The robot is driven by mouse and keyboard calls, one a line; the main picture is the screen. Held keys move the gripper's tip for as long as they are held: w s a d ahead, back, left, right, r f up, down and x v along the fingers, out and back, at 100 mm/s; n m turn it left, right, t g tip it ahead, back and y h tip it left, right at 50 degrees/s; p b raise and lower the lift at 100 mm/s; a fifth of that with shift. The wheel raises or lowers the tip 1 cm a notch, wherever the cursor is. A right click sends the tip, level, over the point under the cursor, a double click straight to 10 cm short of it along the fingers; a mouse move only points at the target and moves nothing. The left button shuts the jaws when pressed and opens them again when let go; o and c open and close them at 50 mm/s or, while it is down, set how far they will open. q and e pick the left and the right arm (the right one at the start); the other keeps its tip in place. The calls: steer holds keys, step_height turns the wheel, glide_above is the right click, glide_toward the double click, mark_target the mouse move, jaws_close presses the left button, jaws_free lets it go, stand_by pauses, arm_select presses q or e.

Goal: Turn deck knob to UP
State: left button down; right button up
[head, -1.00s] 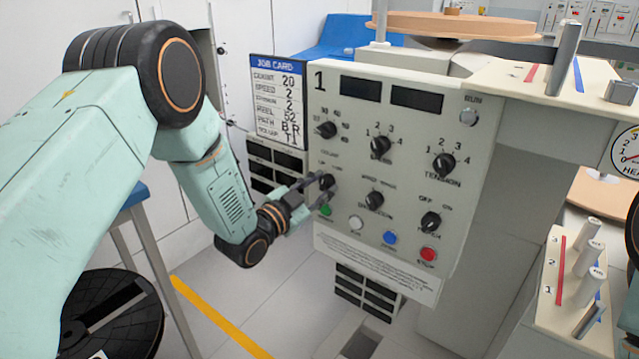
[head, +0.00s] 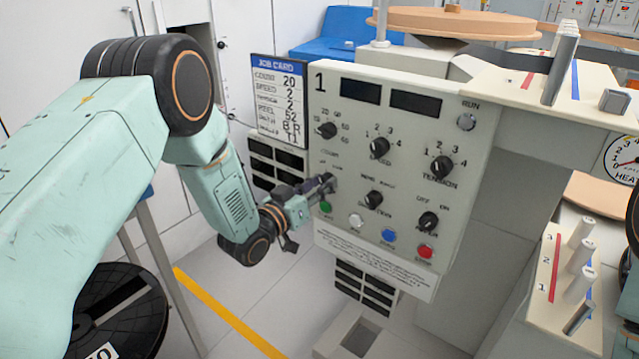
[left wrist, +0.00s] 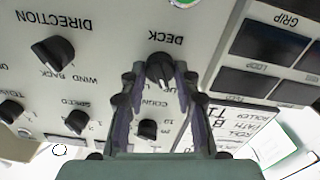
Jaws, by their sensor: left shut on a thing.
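The deck knob (left wrist: 160,70) is black and sits under the word DECK in the left wrist view, where the panel appears upside down. My left gripper (left wrist: 160,85) has a finger on each side of the knob and is shut on it. In the head view the left gripper (head: 326,185) reaches the lower left of the grey control panel (head: 470,210) and mostly hides the knob. The fingers partly cover the markings around the knob, so I cannot tell its exact setting. My right gripper is not in view.
A green button (head: 326,207) lies just below the left gripper. The direction knob (head: 373,199) is to its right, and the count knob (head: 326,130) is above. A job card (head: 279,100) hangs at the panel's left edge.

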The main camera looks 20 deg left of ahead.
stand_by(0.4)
arm_select(q)
steer(key=c, duration=1)
jaws_free()
steer(key=v, duration=1.2)
steer(key=shift+r, duration=0.1)
